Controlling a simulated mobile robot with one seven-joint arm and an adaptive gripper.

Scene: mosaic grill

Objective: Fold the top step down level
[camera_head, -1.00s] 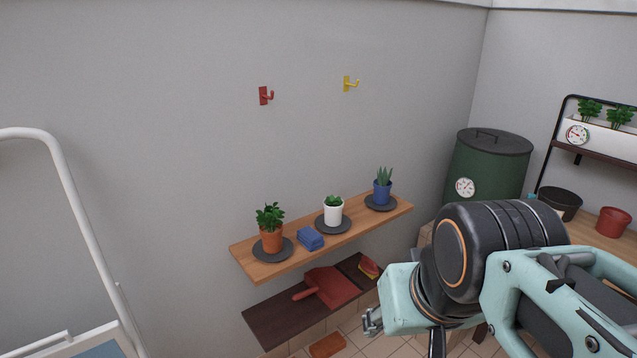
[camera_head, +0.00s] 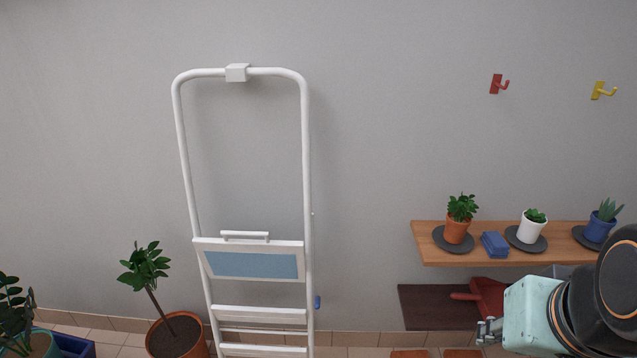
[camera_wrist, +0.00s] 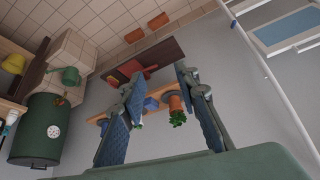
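A white tubular stepladder (camera_head: 307,150) stands against the wall left of centre in the head view. Its top step (camera_head: 252,263) is a white-framed panel with a blue face turned toward me; it looks tilted up rather than level. A white bar handle (camera_head: 245,235) runs along its upper edge. The blue panel also shows at the upper right of the wrist view (camera_wrist: 285,28). My gripper (camera_wrist: 160,80) is open and empty, its two fingers spread. In the head view its end (camera_head: 487,332) is at the lower right, well right of the ladder and apart from it.
A wooden shelf (camera_head: 430,243) with potted plants is on the wall right of the ladder, above a dark lower shelf (camera_head: 420,308) with a red dustpan (camera_head: 485,298). A potted plant (camera_head: 180,340) stands left of the ladder's foot. The wall between ladder and shelf is clear.

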